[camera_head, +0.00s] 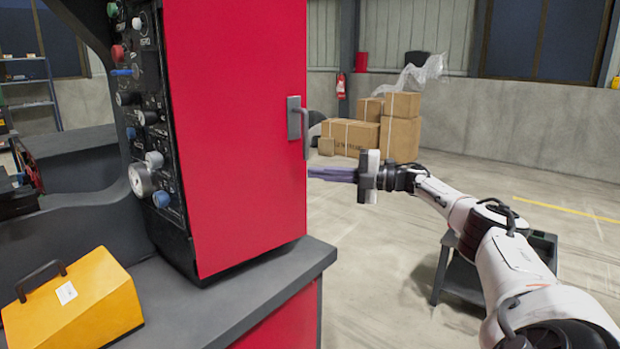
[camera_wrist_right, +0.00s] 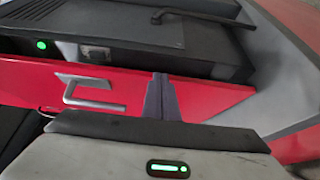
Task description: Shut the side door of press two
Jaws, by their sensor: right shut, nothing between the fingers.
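The press's tall red side door (camera_head: 235,130) fills the middle of the head view, beside a black control panel (camera_head: 150,120). Its grey handle (camera_head: 298,122) sits near the right edge. In the wrist view the red panel (camera_wrist_right: 215,92) runs across the picture, with its grey handle (camera_wrist_right: 90,92) left of my fingers. I cannot tell how far the door stands from its frame. My right gripper (camera_head: 312,173) is shut and empty, at the door's right edge and below the handle. The fingertips are partly hidden at that edge, so contact is unclear. My left gripper is out of view.
A yellow case (camera_head: 75,300) with a black handle stands on the grey ledge (camera_head: 215,310) at lower left. A dark cart (camera_head: 440,270) stands behind my right arm. Cardboard boxes (camera_head: 400,125) are stacked by the far wall. The floor between is open.

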